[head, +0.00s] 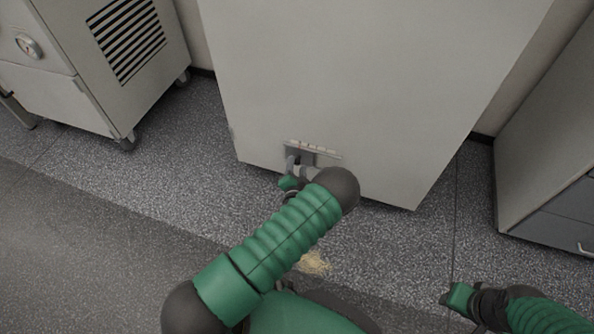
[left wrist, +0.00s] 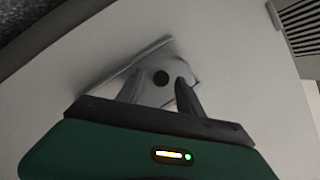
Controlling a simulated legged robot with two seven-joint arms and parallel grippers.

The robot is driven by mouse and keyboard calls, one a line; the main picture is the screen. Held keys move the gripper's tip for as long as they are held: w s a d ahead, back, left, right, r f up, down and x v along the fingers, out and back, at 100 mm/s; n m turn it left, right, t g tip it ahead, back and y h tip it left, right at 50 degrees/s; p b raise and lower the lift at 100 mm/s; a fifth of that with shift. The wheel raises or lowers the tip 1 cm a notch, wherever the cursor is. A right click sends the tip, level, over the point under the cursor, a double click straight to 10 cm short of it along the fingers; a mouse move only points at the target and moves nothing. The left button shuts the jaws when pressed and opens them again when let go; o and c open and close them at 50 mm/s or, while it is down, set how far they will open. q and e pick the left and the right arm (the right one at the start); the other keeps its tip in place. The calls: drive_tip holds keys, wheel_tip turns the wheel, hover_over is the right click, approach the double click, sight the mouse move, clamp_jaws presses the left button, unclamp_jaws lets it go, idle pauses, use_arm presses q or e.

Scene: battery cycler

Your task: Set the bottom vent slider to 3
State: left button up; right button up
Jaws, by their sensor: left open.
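The bottom vent slider (head: 325,154) is a small fitting with a pale marked strip, low on the front of the large grey cabinet. Its numbers are too small to read. My left gripper (head: 297,162) is at the left part of the fitting and hides some of it. In the left wrist view, the left gripper (left wrist: 157,85) has its two fingers apart. A dark round knob (left wrist: 161,77) shows between them, in front of a pale plate; I cannot tell whether a finger touches it. My right gripper (head: 452,300) is at the lower right, away from the cabinet.
The large cabinet (head: 350,70) fills the middle. A wheeled unit with a louvred grille (head: 128,38) stands at the left. A grey drawer cabinet (head: 545,150) stands at the right. A straw-coloured patch (head: 314,262) lies on the speckled floor. The floor between the units is clear.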

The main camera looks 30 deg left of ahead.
use_arm(q)
drive_tip(key=shift+w+a+f, duration=0.1)
drive_tip(key=shift+w+a, duration=0.2)
drive_tip(key=shift+w, duration=0.25)
clamp_jaws()
drive_tip(key=shift+f, duration=0.1)
idle(0.9)
